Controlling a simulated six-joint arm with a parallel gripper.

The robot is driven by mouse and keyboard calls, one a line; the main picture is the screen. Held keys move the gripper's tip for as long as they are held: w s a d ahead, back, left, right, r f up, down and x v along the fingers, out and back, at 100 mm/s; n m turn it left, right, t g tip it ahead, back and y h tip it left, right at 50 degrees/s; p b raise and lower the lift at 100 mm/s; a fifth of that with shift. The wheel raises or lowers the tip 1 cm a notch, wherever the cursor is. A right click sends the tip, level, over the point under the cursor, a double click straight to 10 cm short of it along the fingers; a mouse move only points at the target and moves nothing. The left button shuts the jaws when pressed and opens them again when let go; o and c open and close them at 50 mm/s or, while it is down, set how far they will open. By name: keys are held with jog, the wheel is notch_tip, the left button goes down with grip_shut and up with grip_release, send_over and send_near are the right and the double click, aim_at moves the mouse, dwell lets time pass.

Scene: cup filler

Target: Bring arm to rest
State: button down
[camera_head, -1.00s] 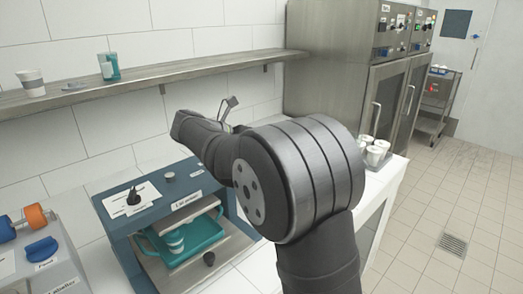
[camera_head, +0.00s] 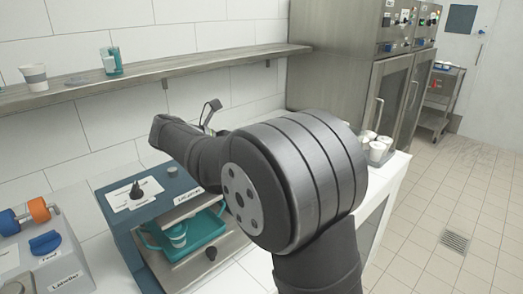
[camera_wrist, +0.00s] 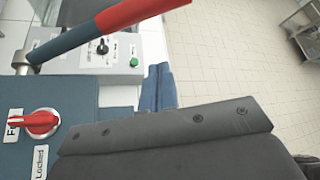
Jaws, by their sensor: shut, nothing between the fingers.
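My arm, dark grey with a large round joint, fills the middle of the head view, bent over the counter. Its far end points left toward the tiled wall, above the blue machine. My gripper (camera_wrist: 157,88) shows in the wrist view as two blue fingers side by side, shut with nothing between them. In the head view the fingers cannot be made out behind the arm.
A blue machine (camera_head: 120,215) holds a teal tray (camera_head: 207,229) with a cup (camera_head: 177,235). A shelf (camera_head: 150,72) carries cups. White cups (camera_head: 376,150) stand right of my arm. The wrist view shows a red-and-blue lever (camera_wrist: 90,35) and a red knob (camera_wrist: 40,123).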

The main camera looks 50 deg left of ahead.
jog(key=v, duration=0.4)
jog(key=shift+f, duration=0.1)
jog(key=w, duration=0.9)
jog(key=shift+w+d+f, duration=0.25)
jog(key=shift+d+f, duration=0.05)
jog(key=shift+f, duration=0.15)
